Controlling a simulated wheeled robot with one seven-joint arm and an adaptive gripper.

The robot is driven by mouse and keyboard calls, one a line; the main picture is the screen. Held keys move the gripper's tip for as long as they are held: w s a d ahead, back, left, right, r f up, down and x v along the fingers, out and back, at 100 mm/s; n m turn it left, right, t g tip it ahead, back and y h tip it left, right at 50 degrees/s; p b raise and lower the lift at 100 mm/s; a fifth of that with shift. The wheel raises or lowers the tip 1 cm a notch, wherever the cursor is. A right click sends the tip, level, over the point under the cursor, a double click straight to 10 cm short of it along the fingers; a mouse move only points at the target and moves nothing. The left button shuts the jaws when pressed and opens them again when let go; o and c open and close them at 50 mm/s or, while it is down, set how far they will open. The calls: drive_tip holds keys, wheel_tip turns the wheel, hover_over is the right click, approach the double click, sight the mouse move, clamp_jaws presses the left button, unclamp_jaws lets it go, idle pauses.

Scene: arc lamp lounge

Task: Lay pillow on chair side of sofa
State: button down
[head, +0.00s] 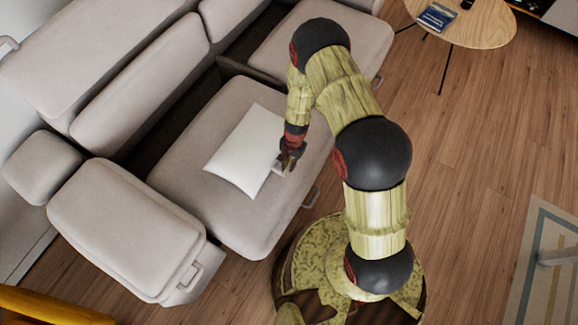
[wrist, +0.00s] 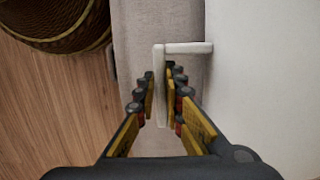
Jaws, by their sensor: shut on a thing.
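The white pillow (head: 243,150) is at the seat cushion (head: 187,167) of the grey sofa nearest me, in the middle of the head view. It looks flat; I cannot tell whether it rests fully on the cushion or is just above it. My gripper (head: 287,166) is at the pillow's right edge, shut on its small pale handle. In the wrist view the pillow (wrist: 265,80) fills the right side, and its T-shaped handle (wrist: 187,48) runs between my gripper's fingers (wrist: 165,92).
A sofa armrest (head: 125,225) stands at the lower left and another seat cushion (head: 320,40) at the top. A round wooden table (head: 480,25) with a book (head: 437,17) is at upper right. A yellow thing (head: 45,308) shows at bottom left. Wooden floor (head: 470,150) is open at right.

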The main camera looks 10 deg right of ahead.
drive_tip(key=shift+f, duration=0.1)
drive_tip(key=c, duration=1.9)
unclamp_jaws()
